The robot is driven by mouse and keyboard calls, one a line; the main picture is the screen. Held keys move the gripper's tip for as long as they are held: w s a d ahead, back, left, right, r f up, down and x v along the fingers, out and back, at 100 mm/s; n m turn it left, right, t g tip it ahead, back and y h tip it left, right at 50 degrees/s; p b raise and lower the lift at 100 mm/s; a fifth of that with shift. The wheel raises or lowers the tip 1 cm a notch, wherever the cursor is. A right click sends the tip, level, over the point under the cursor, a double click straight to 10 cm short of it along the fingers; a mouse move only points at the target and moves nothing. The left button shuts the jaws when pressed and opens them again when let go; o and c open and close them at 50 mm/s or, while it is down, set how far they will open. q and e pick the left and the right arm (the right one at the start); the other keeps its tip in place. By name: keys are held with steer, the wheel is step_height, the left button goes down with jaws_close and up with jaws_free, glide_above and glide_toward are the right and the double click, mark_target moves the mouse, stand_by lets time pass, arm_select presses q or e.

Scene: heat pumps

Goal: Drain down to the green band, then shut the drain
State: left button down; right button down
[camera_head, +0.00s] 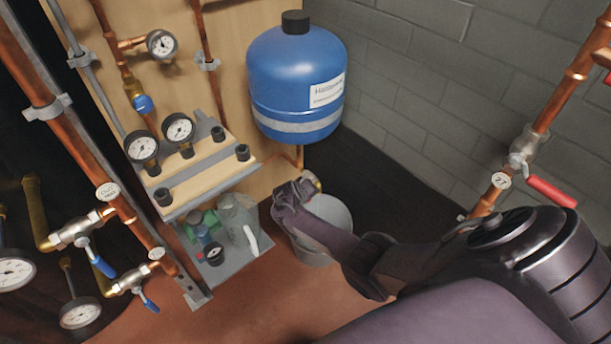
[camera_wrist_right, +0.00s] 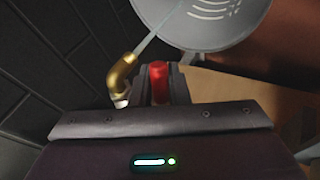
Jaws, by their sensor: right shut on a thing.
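My right gripper (camera_head: 296,198) reaches down beside the grey bucket (camera_head: 338,214), below the blue tank. In the right wrist view the gripper (camera_wrist_right: 160,72) is shut on the red drain handle (camera_wrist_right: 159,84). A bent brass drain spout (camera_wrist_right: 122,72) is just left of the handle. A thin pale stream runs from the spout's mouth into the bucket (camera_wrist_right: 205,22). In the head view the gripper hides the drain handle. Pressure gauges (camera_head: 160,43), (camera_head: 142,147), (camera_head: 179,129) show on the wall; a green band is too small to make out. My left gripper is out of view.
The blue tank (camera_head: 296,80) hangs above the bucket. A shelf with bottles (camera_head: 240,222) stands left of it. Copper pipes with blue-handled valves (camera_head: 101,262) run at left; a red-handled valve (camera_head: 552,191) is at right. Bare floor (camera_head: 250,310) lies in front.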

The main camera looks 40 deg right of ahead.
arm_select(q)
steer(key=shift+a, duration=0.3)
arm_select(e)
steer(key=shift+r+g, duration=0.2)
steer(key=shift+g, duration=0.2)
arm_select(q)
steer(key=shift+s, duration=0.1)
arm_select(e)
steer(key=c, duration=1.5)
jaws_free()
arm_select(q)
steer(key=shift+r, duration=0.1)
